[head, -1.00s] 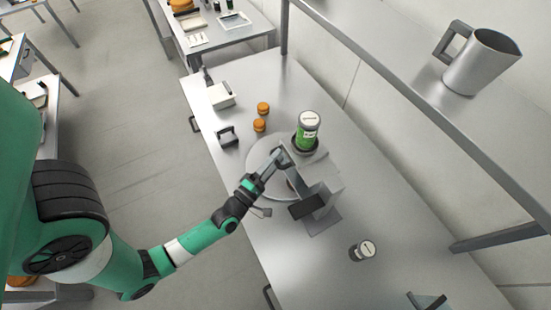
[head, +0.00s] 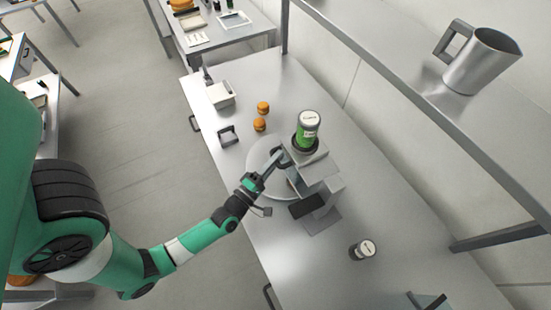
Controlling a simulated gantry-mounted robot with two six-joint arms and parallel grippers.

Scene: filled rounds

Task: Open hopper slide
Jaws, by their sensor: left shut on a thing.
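The hopper machine (head: 320,168) is a grey metal unit standing on the steel table. A green jar with a white top (head: 307,131) sits in its top in a dark collar. My left gripper (head: 279,158) is at the left side of the machine, just below the jar. It is shut on the hopper slide, whose gripped part is mostly hidden by the fingers. A round pale plate (head: 257,158) lies under the gripper, beside the machine. My right gripper is not in view.
Two small orange-brown rounds (head: 262,108) stand behind the plate. A white tray (head: 221,95) and a dark bracket (head: 228,135) are at the table's left. A small dark jar with a pale lid (head: 363,250) stands in front. A metal jug (head: 482,60) is on the shelf.

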